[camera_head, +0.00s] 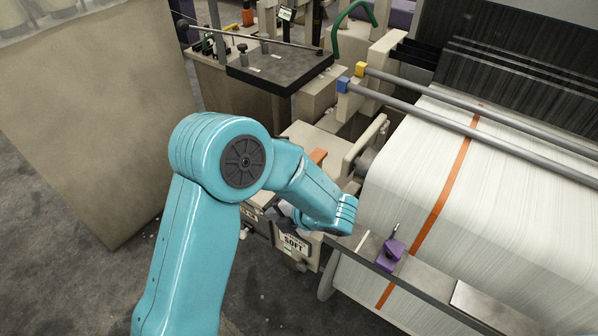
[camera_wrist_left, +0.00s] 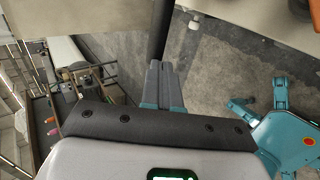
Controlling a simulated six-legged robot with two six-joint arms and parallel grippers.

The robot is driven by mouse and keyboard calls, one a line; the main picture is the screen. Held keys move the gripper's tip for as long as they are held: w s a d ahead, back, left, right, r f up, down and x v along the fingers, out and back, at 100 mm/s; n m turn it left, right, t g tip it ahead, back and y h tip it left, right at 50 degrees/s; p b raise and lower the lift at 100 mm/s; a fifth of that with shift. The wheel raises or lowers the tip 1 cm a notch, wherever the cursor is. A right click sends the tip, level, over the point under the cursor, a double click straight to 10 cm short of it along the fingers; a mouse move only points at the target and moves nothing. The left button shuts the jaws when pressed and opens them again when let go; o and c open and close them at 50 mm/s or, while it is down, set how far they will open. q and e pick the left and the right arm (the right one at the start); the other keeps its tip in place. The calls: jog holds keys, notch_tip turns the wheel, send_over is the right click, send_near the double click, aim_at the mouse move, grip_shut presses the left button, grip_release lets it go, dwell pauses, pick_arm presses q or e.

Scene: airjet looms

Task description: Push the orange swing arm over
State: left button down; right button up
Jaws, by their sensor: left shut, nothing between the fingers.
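A small orange piece (camera_head: 318,157), likely the swing arm, shows in the head view on the beige machine housing, just behind my left forearm. Most of it is hidden. My left gripper (camera_head: 283,211) is low beside the housing near the "SOFT" label, largely covered by my own arm. In the left wrist view my left gripper (camera_wrist_left: 166,68) has its grey fingers together and empty, with a dark upright bar just beyond the tips. An orange part (camera_wrist_left: 301,9) is cut off at that view's top right corner; I cannot tell whether it is the same piece. My right gripper is out of view.
The white fabric roll (camera_head: 450,190) with an orange stripe fills the right side. A metal rail with a purple clamp (camera_head: 390,255) crosses in front of it. A large beige panel (camera_head: 95,110) stands at left. Grey floor (camera_head: 60,270) is open at lower left.

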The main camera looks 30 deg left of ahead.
pick_arm(q)
jog(key=shift+w+a, duration=0.1)
jog(key=shift+w+a, duration=0.4)
jog(key=shift+a, duration=0.1)
jog(key=shift+w, duration=0.1)
jog(key=w+a+p, duration=0.3)
jog(key=w+a, duration=0.9)
jog(key=a, duration=0.2)
jog(key=shift+a+p, duration=0.15)
jog(key=shift+p, duration=0.2)
dwell(4.5)
jog(key=shift+s+d, duration=0.2)
jog(key=shift+d, duration=1.8)
